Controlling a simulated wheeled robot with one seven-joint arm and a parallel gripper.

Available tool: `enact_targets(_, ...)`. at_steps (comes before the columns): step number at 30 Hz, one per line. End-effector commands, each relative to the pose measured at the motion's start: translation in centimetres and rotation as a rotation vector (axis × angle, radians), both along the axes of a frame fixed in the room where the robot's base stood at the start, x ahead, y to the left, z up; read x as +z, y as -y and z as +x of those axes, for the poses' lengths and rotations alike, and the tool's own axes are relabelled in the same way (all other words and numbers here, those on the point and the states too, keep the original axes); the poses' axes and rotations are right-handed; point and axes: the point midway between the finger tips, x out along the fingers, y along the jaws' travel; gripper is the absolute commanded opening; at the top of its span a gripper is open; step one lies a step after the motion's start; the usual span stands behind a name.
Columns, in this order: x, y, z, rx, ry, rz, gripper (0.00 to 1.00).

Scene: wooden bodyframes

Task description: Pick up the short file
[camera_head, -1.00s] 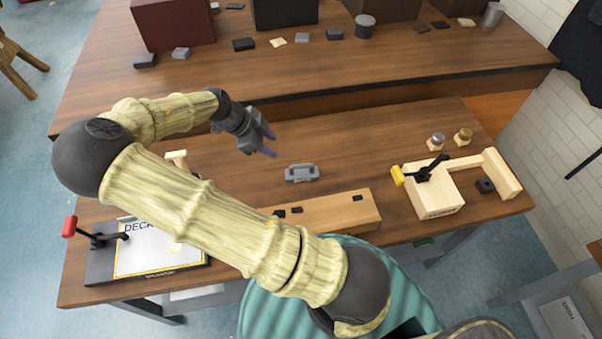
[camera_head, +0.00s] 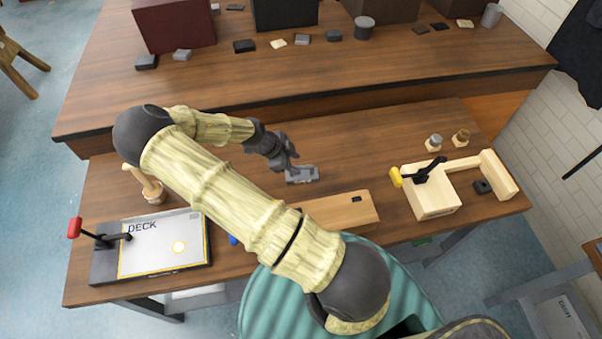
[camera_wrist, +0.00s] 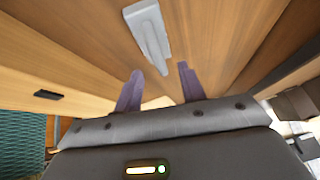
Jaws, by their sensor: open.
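A light grey piece (camera_head: 302,174), which looks like the short file, lies on the lower wooden worktop behind the long wooden block. In the wrist view the grey piece (camera_wrist: 147,32) lies just past my fingertips, its narrow end pointing toward the gap between them. My gripper (camera_head: 291,165) is open at the piece's left end, and its arm comes in from the upper left. In the wrist view the two purple fingers (camera_wrist: 160,72) stand apart with nothing gripped. I cannot tell whether a finger touches the piece.
A long wooden block (camera_head: 340,211) with a black slot lies in front. A wooden fixture (camera_head: 433,196) with a yellow-tipped lever stands right. A DECK board (camera_head: 160,246) with a red-handled lever (camera_head: 75,228) is at lower left. A raised shelf (camera_head: 300,75) holds boxes and small blocks behind.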

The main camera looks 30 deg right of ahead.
Motion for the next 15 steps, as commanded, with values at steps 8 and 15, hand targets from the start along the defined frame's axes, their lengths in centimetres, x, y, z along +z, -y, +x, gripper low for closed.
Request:
enact_targets(8,-0.4,0.4,-0.1,-0.001,-0.002,0.0,0.4)
enact_targets(15,-3.3,2.0,-0.3,0.001,-0.003,0.0,0.4)
